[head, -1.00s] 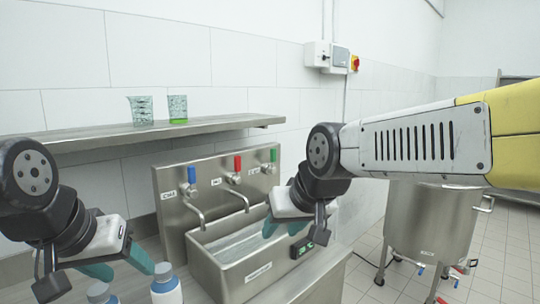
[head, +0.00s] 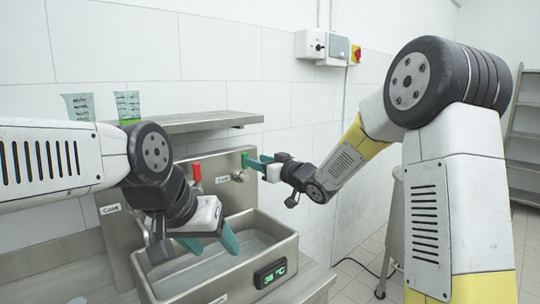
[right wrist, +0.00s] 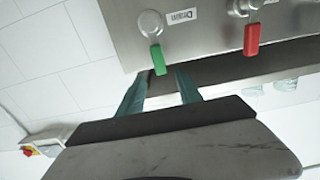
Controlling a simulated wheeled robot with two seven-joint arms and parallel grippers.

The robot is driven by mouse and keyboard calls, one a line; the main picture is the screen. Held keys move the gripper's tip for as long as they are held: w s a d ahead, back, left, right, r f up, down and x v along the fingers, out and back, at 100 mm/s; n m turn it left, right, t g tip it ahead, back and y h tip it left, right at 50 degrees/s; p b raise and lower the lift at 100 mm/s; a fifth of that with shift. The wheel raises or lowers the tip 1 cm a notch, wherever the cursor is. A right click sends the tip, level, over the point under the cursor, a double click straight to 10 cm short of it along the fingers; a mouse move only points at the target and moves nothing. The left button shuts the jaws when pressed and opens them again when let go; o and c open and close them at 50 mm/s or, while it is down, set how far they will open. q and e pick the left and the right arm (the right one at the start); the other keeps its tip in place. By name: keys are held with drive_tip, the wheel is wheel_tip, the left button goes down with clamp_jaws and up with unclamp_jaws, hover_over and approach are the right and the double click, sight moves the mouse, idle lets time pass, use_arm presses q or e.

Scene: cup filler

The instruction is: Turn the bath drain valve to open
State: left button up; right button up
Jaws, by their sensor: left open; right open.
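The drain valve has a green lever (head: 246,160) at the right end of the steel panel. In the right wrist view its green lever (right wrist: 157,62) hangs below a round knob, beside a label reading "Drain". My right gripper (head: 261,162) is open at this valve; in the right wrist view its two teal fingers (right wrist: 159,78) are spread, with the lever's tip just ahead between them, not gripped. The bath (head: 288,248) is the steel basin below the panel. My left gripper (head: 210,243) is open and empty over the bath, its fingers pointing down.
A red valve lever (head: 196,173) stands left of the green one. My left arm covers the panel's left part. Two beakers (head: 127,105) stand on the wall shelf (head: 205,122). A display (head: 270,273) on the bath reads 38 °C. A steel tank (head: 393,230) is partly behind my right arm.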

sight(246, 156)
drive_tip(key=x, duration=0.7)
drive_tip(key=shift+w+a, duration=0.25)
drive_tip(key=shift+a, duration=0.05)
clamp_jaws()
idle(1.1)
